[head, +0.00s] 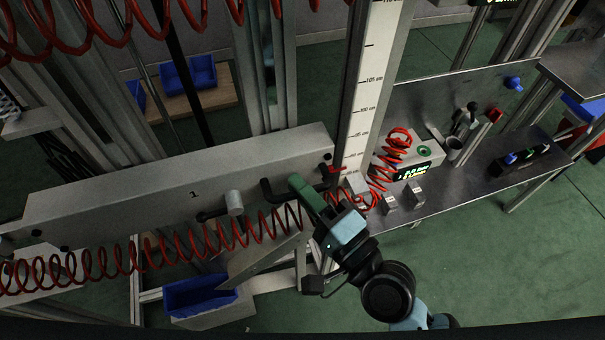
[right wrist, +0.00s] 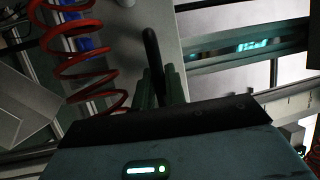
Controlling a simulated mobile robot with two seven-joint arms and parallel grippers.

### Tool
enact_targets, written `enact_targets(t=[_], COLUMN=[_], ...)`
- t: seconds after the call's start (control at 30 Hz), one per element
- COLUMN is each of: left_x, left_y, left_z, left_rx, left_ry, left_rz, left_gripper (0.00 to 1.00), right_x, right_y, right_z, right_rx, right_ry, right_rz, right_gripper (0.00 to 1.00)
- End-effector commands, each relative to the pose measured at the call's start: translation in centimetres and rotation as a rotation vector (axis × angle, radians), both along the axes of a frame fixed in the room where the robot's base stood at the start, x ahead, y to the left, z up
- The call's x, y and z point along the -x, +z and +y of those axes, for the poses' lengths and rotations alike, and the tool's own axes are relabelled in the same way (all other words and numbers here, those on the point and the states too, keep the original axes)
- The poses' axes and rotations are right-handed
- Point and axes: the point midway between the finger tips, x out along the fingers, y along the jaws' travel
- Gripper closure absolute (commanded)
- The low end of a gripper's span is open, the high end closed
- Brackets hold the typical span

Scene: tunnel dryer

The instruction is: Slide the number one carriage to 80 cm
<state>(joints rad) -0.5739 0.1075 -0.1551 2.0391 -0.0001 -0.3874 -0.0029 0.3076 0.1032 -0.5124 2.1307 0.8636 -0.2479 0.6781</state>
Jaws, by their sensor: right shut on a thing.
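The number one carriage (head: 130,192) is a long grey beam marked "1", running across the left and middle of the head view. A black bent handle (head: 272,190) sticks out near its right end. My right gripper (head: 297,184) is shut on this handle. In the right wrist view the handle (right wrist: 151,48) stands between the green fingers (right wrist: 161,88). An upright white scale (head: 370,80) with centimetre marks stands just right of the carriage. A red pointer (head: 334,170) at the carriage's end lies beside the scale, below the 95 mark; its exact reading is too small to tell. My left gripper is out of view.
A red coiled hose (head: 150,252) hangs in front of the carriage, passing close to my right gripper. A metal bench (head: 470,165) at the right holds a box with a lit display (head: 409,171). A blue bin (head: 200,294) sits below the carriage. Green floor is clear at lower right.

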Motion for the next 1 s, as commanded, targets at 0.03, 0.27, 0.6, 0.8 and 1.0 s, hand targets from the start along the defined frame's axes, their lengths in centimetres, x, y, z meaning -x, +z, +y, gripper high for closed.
enact_targets(t=[0.03,0.27,0.6,0.8,1.0], left_x=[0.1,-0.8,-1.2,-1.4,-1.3], left_y=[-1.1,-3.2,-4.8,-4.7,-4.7], left_z=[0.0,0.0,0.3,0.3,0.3], left_rx=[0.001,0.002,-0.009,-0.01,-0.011], left_ry=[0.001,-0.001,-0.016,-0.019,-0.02], left_rz=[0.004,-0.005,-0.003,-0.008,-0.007], left_gripper=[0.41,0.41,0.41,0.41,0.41], right_x=[0.2,0.2,0.1,0.2,0.2], right_y=[-2.5,-6.2,-8.3,-8.5,-8.5], right_z=[0.1,0.1,0.1,0.1,0.1], right_rx=[0.012,0.013,0.01,0.011,0.011], right_ry=[0.006,0.006,0.005,0.006,0.007], right_rz=[0.018,0.016,0.012,0.012,0.015], right_gripper=[1.0,1.0,1.0,1.0,0.86])
